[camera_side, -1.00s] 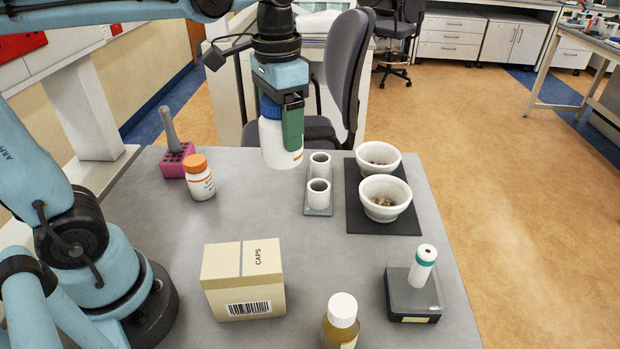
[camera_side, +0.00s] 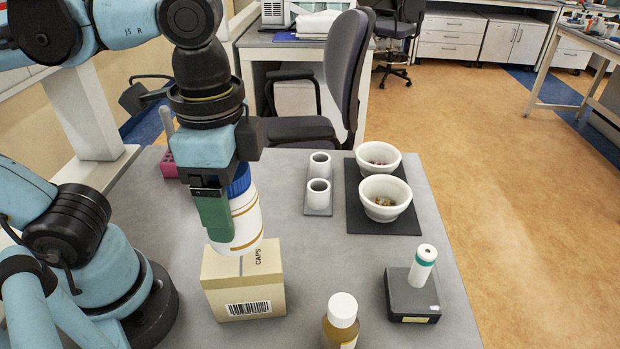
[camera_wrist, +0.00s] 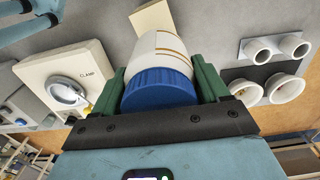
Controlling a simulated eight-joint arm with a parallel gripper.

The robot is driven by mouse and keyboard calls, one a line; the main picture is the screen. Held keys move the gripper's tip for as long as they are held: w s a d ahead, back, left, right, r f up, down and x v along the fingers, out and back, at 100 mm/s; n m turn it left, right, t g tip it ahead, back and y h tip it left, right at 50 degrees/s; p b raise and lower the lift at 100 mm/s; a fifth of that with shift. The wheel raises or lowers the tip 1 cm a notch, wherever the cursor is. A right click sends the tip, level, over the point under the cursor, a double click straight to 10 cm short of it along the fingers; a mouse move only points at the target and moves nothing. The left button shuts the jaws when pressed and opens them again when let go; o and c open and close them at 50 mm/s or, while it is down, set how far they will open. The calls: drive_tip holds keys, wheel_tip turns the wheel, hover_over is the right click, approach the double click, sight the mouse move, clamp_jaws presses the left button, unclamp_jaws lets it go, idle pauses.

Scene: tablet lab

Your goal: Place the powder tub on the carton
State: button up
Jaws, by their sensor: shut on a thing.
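The powder tub (camera_side: 246,219) is white with a blue lid and thin tan bands. My gripper (camera_side: 228,212) is shut on it, with green fingers on either side. The tub is upright or slightly tilted in the side view. In the wrist view the tub (camera_wrist: 158,55) sits between both fingers of my gripper (camera_wrist: 160,85), its blue lid towards the camera. The carton (camera_side: 243,290) is a beige box marked CAPS with a barcode, standing on the grey table. The tub's base overlaps the carton's top in the side view; I cannot tell whether they touch. A beige corner (camera_wrist: 152,15) shows behind the tub in the wrist view.
A white-capped amber bottle (camera_side: 341,322) stands right of the carton. A dark device (camera_side: 411,297) holds a white cylinder. White cups (camera_side: 318,192) and two bowls on a dark mat (camera_side: 373,225) stand farther back. A pink rack (camera_side: 169,166) is behind my gripper. Centre table is clear.

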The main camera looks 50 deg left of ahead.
drive_tip(key=shift+f, duration=2.05)
drive_tip(key=shift+f, duration=0.15)
drive_tip(key=o, duration=1.4)
wheel_tip(320, 180, up, 12)
drive_tip(key=shift+r, duration=0.15)
